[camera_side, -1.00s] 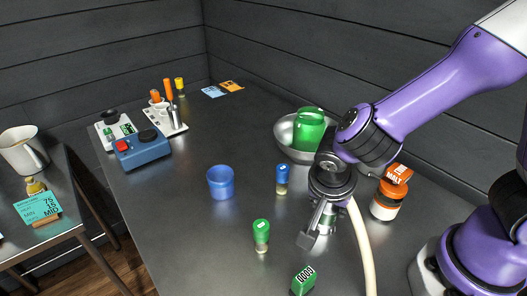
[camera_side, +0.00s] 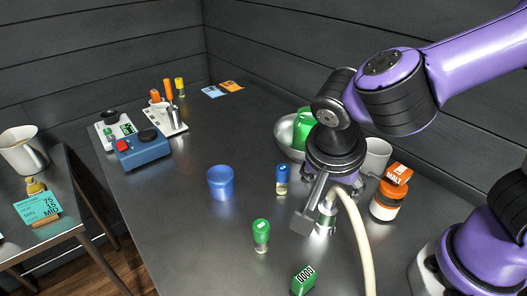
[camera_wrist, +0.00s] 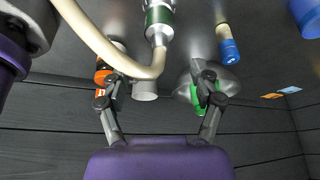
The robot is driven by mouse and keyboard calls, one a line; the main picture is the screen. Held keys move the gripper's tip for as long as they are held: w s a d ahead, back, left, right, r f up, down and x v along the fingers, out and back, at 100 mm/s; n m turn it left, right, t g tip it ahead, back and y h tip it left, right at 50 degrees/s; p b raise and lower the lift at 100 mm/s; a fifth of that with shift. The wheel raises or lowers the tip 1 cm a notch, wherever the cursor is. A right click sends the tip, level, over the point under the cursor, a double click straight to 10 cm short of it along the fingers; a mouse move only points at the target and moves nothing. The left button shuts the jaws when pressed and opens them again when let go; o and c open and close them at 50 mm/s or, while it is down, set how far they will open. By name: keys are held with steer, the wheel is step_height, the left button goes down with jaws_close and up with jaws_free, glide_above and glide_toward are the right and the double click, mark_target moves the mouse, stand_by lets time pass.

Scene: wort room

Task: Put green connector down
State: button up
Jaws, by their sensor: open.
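The green connector (camera_side: 327,217), a metal fitting with a green band and a pale hose (camera_side: 359,230), stands roughly upright on the dark table. In the wrist view the connector (camera_wrist: 159,20) is at the top centre, with the hose curving away to the left. My gripper (camera_side: 330,205) is open, tilted, above and around the connector in the side view. Its two fingers are spread wide in the wrist view (camera_wrist: 158,92), and nothing is gripped between them. One finger and the hose partly cover the connector in the side view.
Nearby stand a blue-capped vial (camera_side: 282,180), a green-capped vial (camera_side: 261,236), a green block (camera_side: 303,280), a blue cup (camera_side: 221,183), a MALT jar (camera_side: 387,202), a pale cup (camera_side: 377,155) and a metal bowl (camera_side: 284,132) holding a green jar. The left-front table is clear.

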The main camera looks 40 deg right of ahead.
steer(key=s+d+r+n+t+y, duration=0.1)
steer(key=d+r+n+t+y, duration=0.2)
steer(key=d+r+n, duration=0.3)
steer(key=shift+d+r+n+t+y, duration=0.2)
steer(key=shift+d+n+t+y, duration=0.3)
steer(key=shift+d+n, duration=2.15)
steer(key=shift+s+a+n, duration=0.1)
steer(key=shift+a+n, duration=0.85)
steer(key=shift+a, duration=0.05)
